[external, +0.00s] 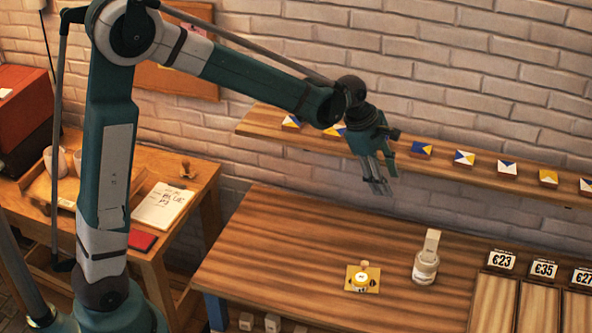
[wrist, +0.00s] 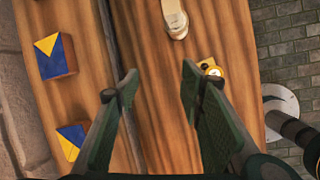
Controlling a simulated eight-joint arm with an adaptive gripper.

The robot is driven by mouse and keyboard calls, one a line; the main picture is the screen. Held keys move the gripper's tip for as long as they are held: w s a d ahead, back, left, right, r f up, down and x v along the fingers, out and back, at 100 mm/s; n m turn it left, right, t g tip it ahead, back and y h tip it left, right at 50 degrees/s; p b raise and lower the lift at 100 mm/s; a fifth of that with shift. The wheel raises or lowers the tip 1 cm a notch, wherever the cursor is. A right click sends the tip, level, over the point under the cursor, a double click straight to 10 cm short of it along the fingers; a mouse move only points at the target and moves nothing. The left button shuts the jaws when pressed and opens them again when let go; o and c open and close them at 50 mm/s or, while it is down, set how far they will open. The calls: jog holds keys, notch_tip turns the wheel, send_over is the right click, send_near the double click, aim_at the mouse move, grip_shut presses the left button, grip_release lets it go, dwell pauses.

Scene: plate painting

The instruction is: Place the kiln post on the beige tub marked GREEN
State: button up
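A pale upright block (external: 432,240), which may be the kiln post, stands at a pale jar (external: 425,267) on the worktable; I cannot tell whether it rests on the jar or behind it. A pale object at the top of the wrist view (wrist: 176,22) appears to be this pair. A small tub with a yellow band (external: 361,283) sits on a yellow tile to its left. No marking GREEN is readable. My gripper (external: 378,188) is open and empty, above the table's back part; its spread fingers show in the wrist view (wrist: 160,76).
A wall shelf (external: 455,170) with several painted tiles runs behind my gripper. Price cards (external: 501,261) and boards stand at the table's right. The table's (external: 290,250) left part is clear. A side table with a notebook (external: 162,206) is at the left.

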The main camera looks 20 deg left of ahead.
jog(key=s+a+r+m+t+y, duration=0.1)
jog(key=s+a+r+m+t, duration=0.3)
jog(key=a, duration=1)
jog(key=s+a+r+m+g, duration=0.15)
jog(key=a+r, duration=0.45)
jog(key=a, duration=0.7)
jog(key=s+a+m+t+y, duration=0.1)
jog(key=s+a+m, duration=0.3)
jog(key=s+a, duration=0.4)
jog(key=s+a+f+m+t+y, duration=0.1)
jog(key=s+a+m, duration=0.4)
jog(key=a, duration=1.1)
jog(key=s+t+y, duration=0.1)
jog(key=s, duration=0.2)
jog(key=shift+s+f, duration=0.15)
jog(key=shift+s, duration=0.05)
jog(key=shift+a+m, duration=0.1)
jog(key=shift+m, duration=0.15)
notch_tip(320, 180, down, 6)
jog(key=b, duration=0.6)
jog(key=shift+f, duration=0.25)
